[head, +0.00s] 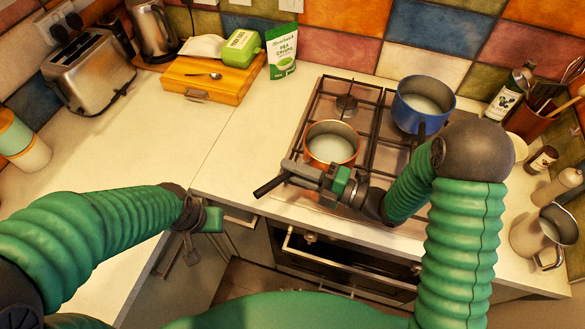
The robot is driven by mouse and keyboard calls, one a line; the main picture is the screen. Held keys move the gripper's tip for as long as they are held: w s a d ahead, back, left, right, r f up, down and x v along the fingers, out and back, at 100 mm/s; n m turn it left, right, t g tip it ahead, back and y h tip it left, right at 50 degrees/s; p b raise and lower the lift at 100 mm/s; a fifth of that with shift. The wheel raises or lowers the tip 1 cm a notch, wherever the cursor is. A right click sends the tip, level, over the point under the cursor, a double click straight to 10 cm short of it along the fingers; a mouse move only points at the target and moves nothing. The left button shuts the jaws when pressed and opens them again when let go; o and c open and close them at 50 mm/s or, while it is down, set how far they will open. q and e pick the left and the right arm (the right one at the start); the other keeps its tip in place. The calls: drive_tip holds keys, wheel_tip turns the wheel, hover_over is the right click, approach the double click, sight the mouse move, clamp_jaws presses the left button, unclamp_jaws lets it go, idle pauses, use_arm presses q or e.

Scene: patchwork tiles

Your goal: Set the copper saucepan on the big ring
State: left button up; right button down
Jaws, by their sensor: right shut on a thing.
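The copper saucepan (313,132), with pale contents, is at the front left of the gas hob (374,152). I cannot tell whether it rests on the grate or hangs just above it. Its dark handle (270,186) points to the lower left. My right gripper (308,173) is shut on the handle close to the pan. The burner under the pan is hidden, and my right arm covers the front right of the hob. I cannot tell which ring is the big one. My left gripper (191,246) hangs at the counter's front edge, away from the pan; its jaws are unclear.
A blue pot (424,105) stands at the hob's back right. The back left burner (346,104) is bare. A metal jug (541,238), bottles and a utensil pot (530,120) stand at the right. A wooden board (214,80) and toaster (88,68) are left.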

drive_tip(key=shift+f, duration=0.15)
drive_tip(key=c, duration=1.3)
unclamp_jaws()
drive_tip(key=shift+c, duration=0.2)
drive_tip(key=shift+r, duration=0.25)
drive_tip(key=shift+r+p, duration=0.45)
drive_tip(key=shift+p, duration=0.35)
drive_tip(key=b+v, duration=0.3)
drive_tip(key=v, duration=0.9)
drive_tip(key=shift+f, duration=0.25)
